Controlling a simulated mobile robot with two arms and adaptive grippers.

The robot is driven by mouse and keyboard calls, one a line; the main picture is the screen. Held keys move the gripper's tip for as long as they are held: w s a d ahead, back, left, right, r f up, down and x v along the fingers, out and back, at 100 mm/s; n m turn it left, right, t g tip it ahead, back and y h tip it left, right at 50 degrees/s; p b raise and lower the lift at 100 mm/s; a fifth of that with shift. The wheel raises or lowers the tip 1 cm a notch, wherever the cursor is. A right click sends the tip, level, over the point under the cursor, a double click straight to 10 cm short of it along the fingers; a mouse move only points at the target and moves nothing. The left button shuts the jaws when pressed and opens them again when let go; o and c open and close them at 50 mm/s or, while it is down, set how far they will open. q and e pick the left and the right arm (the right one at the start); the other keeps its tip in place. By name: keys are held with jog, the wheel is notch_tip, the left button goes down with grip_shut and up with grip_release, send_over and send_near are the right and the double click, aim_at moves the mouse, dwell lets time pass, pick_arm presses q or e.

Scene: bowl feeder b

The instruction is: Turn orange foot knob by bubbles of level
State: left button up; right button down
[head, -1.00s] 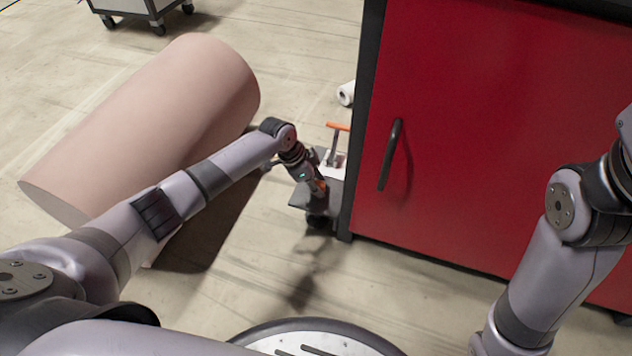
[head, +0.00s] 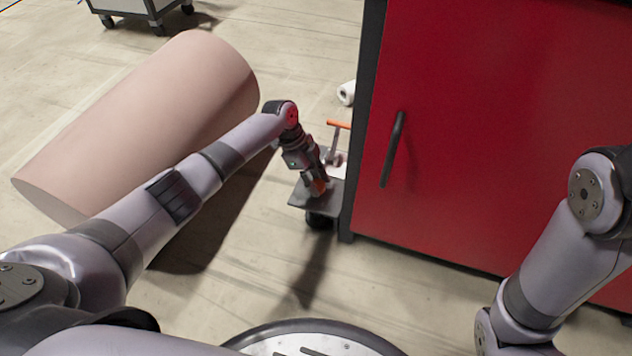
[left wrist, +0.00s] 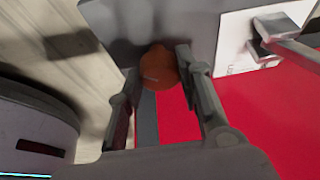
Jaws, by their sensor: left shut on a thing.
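The orange foot knob (left wrist: 158,68) shows in the left wrist view between the two fingers of my left gripper (left wrist: 155,78). In the head view the left gripper (head: 319,188) points down at a grey plate (head: 299,196) beside the red cabinet, with a bit of orange at its fingertips. The fingers are shut on the knob. No level or bubbles can be made out. My right arm is at the right edge of the head view, and its gripper is out of view.
The red cabinet (head: 470,130) stands close to the right of the plate. A clamp with an orange handle (head: 339,124) rises behind the gripper. A large pinkish cylinder (head: 140,125) lies on the left. A white roll (head: 346,93) lies farther back.

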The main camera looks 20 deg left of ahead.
dwell(0.3)
pick_arm(q)
jog(key=o, duration=1.1)
jog(key=v, duration=1.2)
